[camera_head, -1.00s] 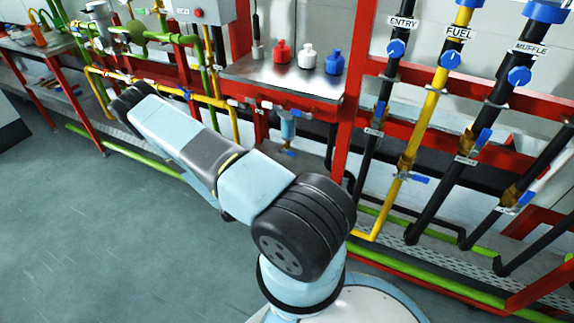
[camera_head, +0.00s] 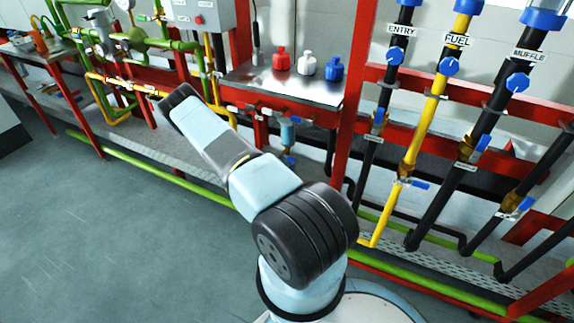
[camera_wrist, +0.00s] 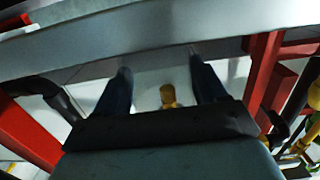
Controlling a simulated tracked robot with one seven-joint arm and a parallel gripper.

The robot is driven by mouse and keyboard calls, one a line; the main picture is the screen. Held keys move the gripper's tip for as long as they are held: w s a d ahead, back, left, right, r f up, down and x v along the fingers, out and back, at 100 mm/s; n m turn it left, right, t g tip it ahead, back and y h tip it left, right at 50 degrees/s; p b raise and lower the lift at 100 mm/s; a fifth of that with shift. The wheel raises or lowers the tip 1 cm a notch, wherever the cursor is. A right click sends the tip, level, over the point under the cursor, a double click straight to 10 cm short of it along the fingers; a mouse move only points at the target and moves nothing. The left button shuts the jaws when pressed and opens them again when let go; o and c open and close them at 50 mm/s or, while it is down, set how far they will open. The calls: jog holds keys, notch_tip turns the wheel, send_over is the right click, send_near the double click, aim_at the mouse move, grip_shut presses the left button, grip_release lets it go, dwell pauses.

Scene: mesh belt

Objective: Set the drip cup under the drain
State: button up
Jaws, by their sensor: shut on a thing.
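In the wrist view, my gripper (camera_wrist: 164,84) has its two dark fingers set apart, shut on a pale thing between them that I take to be the drip cup; its outline is hard to make out. A small brass fitting (camera_wrist: 168,95) shows between the fingers; I cannot tell if it is the drain. In the head view, a small bluish bowl (camera_head: 287,134) hangs below the steel table, with a brass drain piece (camera_head: 289,153) at its bottom. My gripper and the cup are hidden in the head view behind my arm.
The steel table (camera_head: 262,86) carries red, white and blue bottles; a grey metal edge crosses above my fingers in the wrist view. Red frame posts (camera_head: 352,100) and labelled black and yellow pipes stand to the right. Green pipes run low along the floor.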

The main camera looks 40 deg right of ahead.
aim_at(286, 165)
jog(key=shift+x, duration=0.85)
jog(key=x, duration=0.3)
jog(key=shift+d+r, duration=0.15)
jog(key=shift+d, duration=0.05)
jog(key=shift+f, duration=0.8)
jog(key=shift+f, duration=0.1)
jog(key=o, duration=1)
jog(key=shift+o, duration=0.2)
